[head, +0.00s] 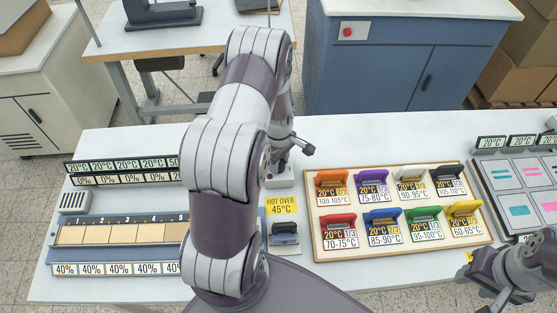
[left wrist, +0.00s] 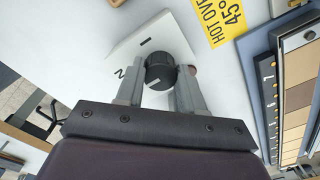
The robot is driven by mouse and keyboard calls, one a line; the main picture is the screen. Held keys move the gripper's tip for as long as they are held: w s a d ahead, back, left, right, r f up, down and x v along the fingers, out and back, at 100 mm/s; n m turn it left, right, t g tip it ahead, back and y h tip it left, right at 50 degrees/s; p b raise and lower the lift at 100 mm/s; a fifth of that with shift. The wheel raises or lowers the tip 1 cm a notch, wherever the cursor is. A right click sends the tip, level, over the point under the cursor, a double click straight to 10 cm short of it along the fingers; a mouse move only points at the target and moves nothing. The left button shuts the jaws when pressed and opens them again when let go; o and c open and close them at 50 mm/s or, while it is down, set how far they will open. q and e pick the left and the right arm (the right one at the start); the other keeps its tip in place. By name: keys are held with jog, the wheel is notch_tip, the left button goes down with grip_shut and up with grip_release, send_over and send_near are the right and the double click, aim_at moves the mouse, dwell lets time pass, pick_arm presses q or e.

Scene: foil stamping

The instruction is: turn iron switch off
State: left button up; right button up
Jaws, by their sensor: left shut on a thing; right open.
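The iron switch is a black round knob (left wrist: 160,70) with a white pointer line, on a white box (left wrist: 150,42). In the left wrist view my left gripper (left wrist: 160,88) has its two fingers on either side of the knob and is shut on it. In the head view the box (head: 280,179) shows beside my left arm, and the knob is hidden. The iron (head: 285,234), dark with a grey handle, sits below the yellow "HOT OVER 45°C" sign (head: 281,205). My right gripper (head: 492,290) is open and empty at the lower right.
A wooden tray (head: 317,243) holds several coloured stamps with temperature labels. A dark panel (head: 484,203) with colour swatches stands to its right. A numbered row of tan blocks (head: 110,234) lies left, partly hidden by my left arm. White table shows behind the tray.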

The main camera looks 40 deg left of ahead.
pick_arm(q)
jog(key=shift+w+a+r, duration=0.1)
jog(key=shift+w, duration=0.05)
jog(key=o, duration=0.9)
jog(key=shift+o, duration=0.7)
jog(key=shift+r, duration=0.3)
notch_tip(320, 180, up, 12)
jog(key=b, duration=0.2)
